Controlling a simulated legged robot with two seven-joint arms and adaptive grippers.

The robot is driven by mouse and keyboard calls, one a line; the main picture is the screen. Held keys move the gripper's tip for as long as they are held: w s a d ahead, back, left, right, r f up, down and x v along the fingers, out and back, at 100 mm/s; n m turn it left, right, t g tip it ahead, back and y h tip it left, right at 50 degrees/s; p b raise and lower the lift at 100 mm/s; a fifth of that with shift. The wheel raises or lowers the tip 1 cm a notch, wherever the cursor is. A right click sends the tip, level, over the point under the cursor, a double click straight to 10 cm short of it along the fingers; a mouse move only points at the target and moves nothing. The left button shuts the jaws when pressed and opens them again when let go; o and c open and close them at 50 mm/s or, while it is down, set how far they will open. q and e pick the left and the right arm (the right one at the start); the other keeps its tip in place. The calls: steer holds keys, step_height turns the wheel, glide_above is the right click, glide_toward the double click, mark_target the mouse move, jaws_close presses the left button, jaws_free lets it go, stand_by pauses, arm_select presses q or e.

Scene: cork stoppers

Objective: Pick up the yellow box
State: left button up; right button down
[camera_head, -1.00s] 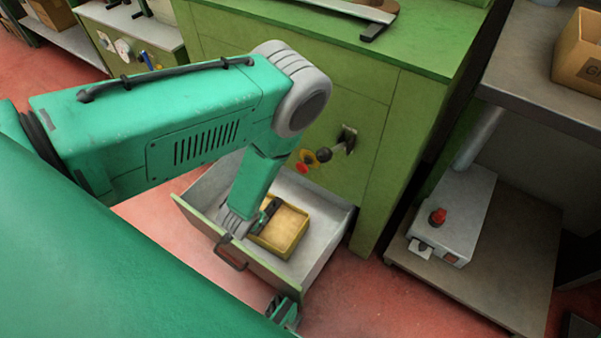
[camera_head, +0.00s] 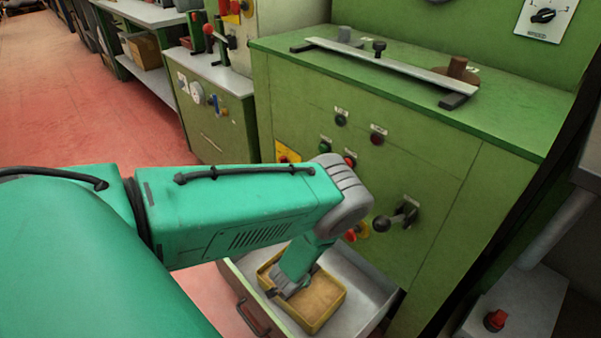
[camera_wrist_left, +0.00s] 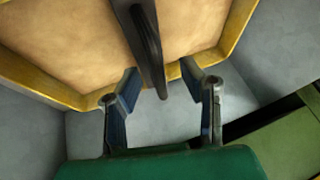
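The yellow box (camera_head: 341,300) is a shallow tray with yellow walls and a tan inside. It is within the outline of the open grey drawer (camera_head: 377,284) in the head view. My left gripper (camera_head: 286,287) reaches down at the box's near left side. In the left wrist view, its fingers (camera_wrist_left: 160,82) close from both sides of the box's yellow rim (camera_wrist_left: 72,97), one over the inside and two from outside. It looks shut on that wall. I cannot tell whether the box's bottom touches the drawer floor. My right gripper is not in view.
The drawer is pulled out of a green cabinet (camera_head: 375,150) with knobs and a dark lever (camera_head: 395,218) just above it. The drawer's front has a dark handle (camera_head: 252,318). A grey unit with a red button (camera_head: 495,320) stands at right. Red floor is open at left.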

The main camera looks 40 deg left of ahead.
arm_select(q)
steer(key=shift+w+a+f, duration=0.25)
steer(key=shift+a+f, duration=0.05)
steer(key=shift+f, duration=0.25)
steer(key=shift+d+r, duration=0.3)
steer(key=shift+d, duration=0.05)
jaws_close()
